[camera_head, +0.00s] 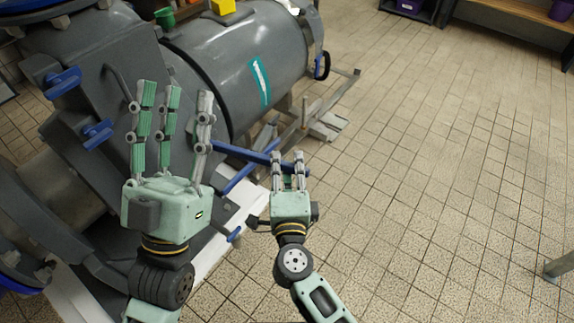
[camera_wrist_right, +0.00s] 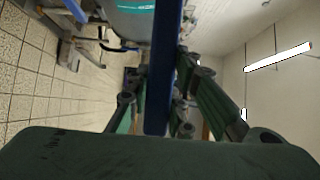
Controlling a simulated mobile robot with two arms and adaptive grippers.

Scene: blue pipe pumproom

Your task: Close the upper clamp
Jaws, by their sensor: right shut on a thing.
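A long blue clamp handle (camera_head: 238,152) sticks out to the right from the grey pipework; it is the upper of two blue bars there. My right gripper (camera_head: 289,160) is shut on this handle near its outer end. In the right wrist view, the handle (camera_wrist_right: 165,60) runs between the fingers of my right gripper (camera_wrist_right: 160,105). The lower blue bar (camera_head: 240,179) slants below it. My left gripper (camera_head: 172,92) is open and empty, its fingers pointing up in front of the grey housing. It hides the inner end of the handle and part of the clamp.
A large grey tank (camera_head: 240,60) with a teal label stands behind. Other blue handles (camera_head: 97,132) show on the grey housing at left. A metal frame (camera_head: 320,115) stands low beside the tank.

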